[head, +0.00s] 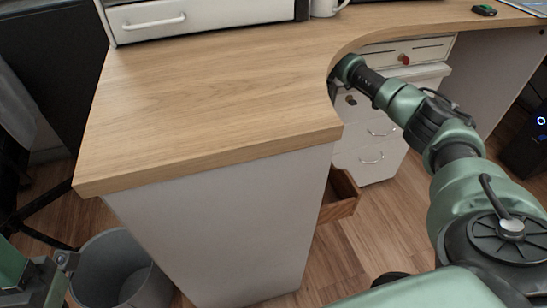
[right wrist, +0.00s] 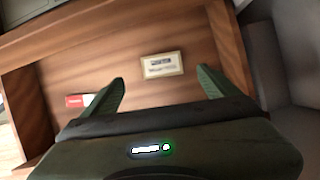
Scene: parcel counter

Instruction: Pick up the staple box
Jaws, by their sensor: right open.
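In the right wrist view a small cream box (right wrist: 162,65) with dark print lies on the brown wooden floor of an open drawer. A red and white box (right wrist: 80,100) lies further left, partly covered by a finger. The print is too blurred to tell which is the staple box. My right gripper (right wrist: 160,80) is open and empty over the drawer, with the cream box ahead of and between its fingertips. In the head view it is hidden beyond the desk edge. Part of my left arm's end (head: 40,280) shows at the bottom left; its jaws are unclear.
The wooden drawer (head: 341,197) stands open below the curved desk top (head: 205,95); its walls surround the boxes. White drawer units (head: 375,150) stand under the desk. A grey bin (head: 118,272) is at lower left. The middle of the desk top is clear.

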